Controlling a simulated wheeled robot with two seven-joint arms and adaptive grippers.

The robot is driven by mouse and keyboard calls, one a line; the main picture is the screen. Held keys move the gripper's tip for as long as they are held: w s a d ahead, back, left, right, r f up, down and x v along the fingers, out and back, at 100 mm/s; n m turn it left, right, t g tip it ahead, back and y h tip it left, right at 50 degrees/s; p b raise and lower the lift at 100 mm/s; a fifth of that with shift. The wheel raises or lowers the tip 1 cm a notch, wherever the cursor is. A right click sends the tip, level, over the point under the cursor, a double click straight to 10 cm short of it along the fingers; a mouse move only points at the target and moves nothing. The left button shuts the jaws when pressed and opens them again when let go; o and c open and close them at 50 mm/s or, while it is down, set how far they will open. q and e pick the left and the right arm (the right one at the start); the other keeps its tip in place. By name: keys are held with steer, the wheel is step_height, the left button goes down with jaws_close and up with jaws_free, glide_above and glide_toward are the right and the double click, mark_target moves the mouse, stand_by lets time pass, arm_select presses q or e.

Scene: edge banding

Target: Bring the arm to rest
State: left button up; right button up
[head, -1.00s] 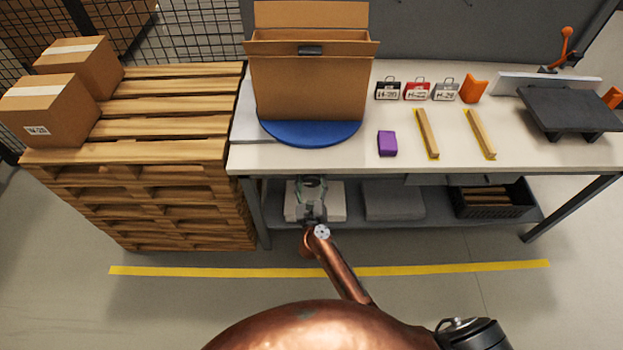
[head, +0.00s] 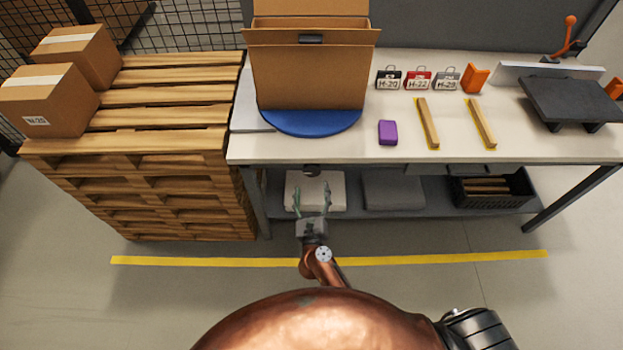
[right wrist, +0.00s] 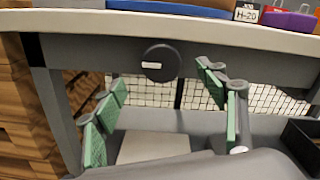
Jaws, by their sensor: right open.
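My right gripper (head: 312,203) is open and empty, in front of the workbench and below its top edge. In the right wrist view its green-padded fingers (right wrist: 165,110) stand wide apart with nothing between them. Beyond them are a round dark knob (right wrist: 160,63) under the bench edge and a pale slab (right wrist: 153,147) on the lower shelf. My copper right arm (head: 325,268) runs back toward my body. My left gripper is not in view.
The workbench (head: 300,149) carries an open cardboard box (head: 310,75) on a blue turntable (head: 312,122), a purple block (head: 387,132), two wooden strips, tags and a dark stand (head: 570,100). Stacked pallets (head: 150,140) with two cartons stand left. The floor before the bench is clear.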

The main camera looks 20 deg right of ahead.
steer(key=shift+v, duration=1.15)
